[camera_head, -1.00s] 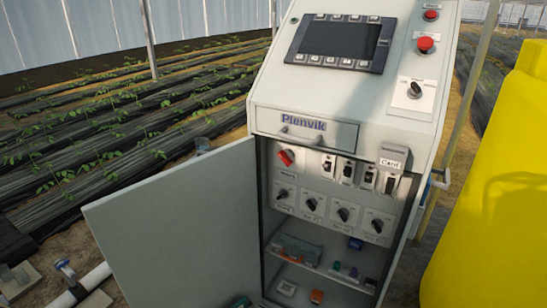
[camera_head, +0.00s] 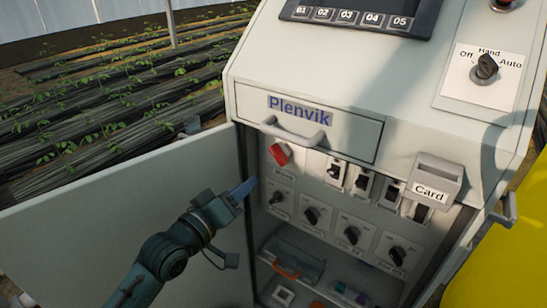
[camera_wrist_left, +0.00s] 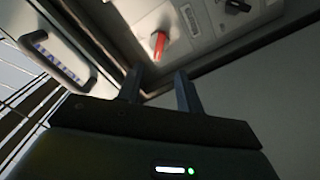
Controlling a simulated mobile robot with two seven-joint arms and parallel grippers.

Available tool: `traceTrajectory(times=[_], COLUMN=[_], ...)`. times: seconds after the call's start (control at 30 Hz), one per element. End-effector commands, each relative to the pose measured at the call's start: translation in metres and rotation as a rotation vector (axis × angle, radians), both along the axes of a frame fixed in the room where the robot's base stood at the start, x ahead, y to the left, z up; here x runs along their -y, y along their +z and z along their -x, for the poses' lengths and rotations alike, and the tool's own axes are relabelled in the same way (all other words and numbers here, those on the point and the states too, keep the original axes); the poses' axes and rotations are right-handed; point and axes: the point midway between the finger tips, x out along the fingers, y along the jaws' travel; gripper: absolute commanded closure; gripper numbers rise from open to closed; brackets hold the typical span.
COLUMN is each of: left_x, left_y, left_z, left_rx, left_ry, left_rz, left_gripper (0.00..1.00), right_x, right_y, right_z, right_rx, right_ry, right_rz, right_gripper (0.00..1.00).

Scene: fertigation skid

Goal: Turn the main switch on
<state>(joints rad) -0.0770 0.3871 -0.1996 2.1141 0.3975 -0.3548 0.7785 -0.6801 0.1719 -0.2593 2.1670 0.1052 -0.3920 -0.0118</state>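The main switch is most likely the red rotary handle (camera_head: 279,154) at the upper left of the panel inside the open cabinet; its label is too small to read. The handle is tilted. It also shows in the left wrist view (camera_wrist_left: 158,45), just beyond the fingertips. My left gripper (camera_head: 246,188) is in front of the cabinet opening, below and left of the red handle, apart from it. In the left wrist view the two fingers (camera_wrist_left: 158,82) stand apart with nothing between them. My right gripper is in neither view.
The open cabinet door (camera_head: 110,220) stands left, behind my left arm. A drawer with a handle (camera_head: 296,134) is above the red handle. Several breakers (camera_head: 362,182) and black rotary knobs (camera_head: 352,235) fill the panel. A card holder (camera_head: 437,178) juts out right.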

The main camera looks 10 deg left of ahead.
Motion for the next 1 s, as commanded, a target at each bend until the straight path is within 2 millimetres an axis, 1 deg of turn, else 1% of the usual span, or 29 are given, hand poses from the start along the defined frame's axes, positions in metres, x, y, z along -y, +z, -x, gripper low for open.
traceTrajectory(times=[0.3,0.5,0.6,0.7,1.0], left_x=[0.025,0.038,0.042,0.045,0.046], left_y=[0.001,0.001,0.000,0.000,0.000], left_z=[-0.061,-0.093,-0.103,-0.108,-0.111], left_rx=[0.002,0.000,0.000,0.000,0.000], left_ry=[0.000,0.001,-0.001,0.001,0.000], left_rz=[-0.001,-0.003,-0.003,-0.003,-0.003], left_gripper=[0.64,0.64,0.64,0.64,0.64], right_x=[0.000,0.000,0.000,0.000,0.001], right_y=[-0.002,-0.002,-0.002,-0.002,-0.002], right_z=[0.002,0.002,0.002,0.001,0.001], right_rx=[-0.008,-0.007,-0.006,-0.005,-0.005], right_ry=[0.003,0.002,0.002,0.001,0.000], right_rz=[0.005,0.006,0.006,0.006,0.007], right_gripper=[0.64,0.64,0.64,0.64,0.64])
